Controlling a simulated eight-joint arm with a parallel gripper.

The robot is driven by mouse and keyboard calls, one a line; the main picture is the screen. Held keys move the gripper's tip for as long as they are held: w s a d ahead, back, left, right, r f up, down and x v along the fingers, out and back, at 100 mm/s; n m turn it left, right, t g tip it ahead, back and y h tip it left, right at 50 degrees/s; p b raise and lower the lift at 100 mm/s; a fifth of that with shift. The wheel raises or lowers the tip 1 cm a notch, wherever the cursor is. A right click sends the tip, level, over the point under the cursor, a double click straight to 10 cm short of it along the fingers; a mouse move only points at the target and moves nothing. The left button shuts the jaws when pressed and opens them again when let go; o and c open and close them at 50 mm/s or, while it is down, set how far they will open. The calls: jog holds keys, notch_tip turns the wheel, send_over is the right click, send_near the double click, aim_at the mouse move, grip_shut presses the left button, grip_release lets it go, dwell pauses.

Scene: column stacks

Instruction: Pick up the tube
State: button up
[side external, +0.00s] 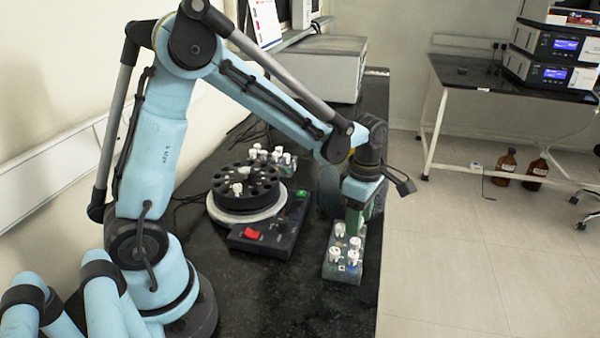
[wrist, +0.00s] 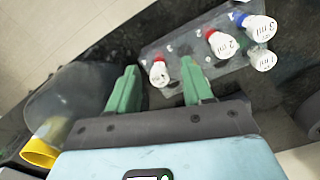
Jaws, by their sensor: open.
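Several white-capped tubes stand in a small grey rack (side external: 341,271) at the right edge of the black bench. My gripper (side external: 354,222) points down over the far end of this rack. In the wrist view, my gripper (wrist: 159,68) has its two green fingers apart, with a white-capped tube (wrist: 158,75) showing in the gap between them. I cannot tell whether the fingertips reach down to its cap. The other tubes (wrist: 221,44) stand to the right of the fingers.
A black round rotor device (side external: 246,187) with tubes in it stands left of the rack, beside a black control box (side external: 262,236) with a red switch. Another rack of tubes (side external: 270,154) is behind it. A large grey box (side external: 318,65) stands farther back.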

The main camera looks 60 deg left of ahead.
jog(key=shift+f, duration=0.1)
grip_shut()
dwell(0.4)
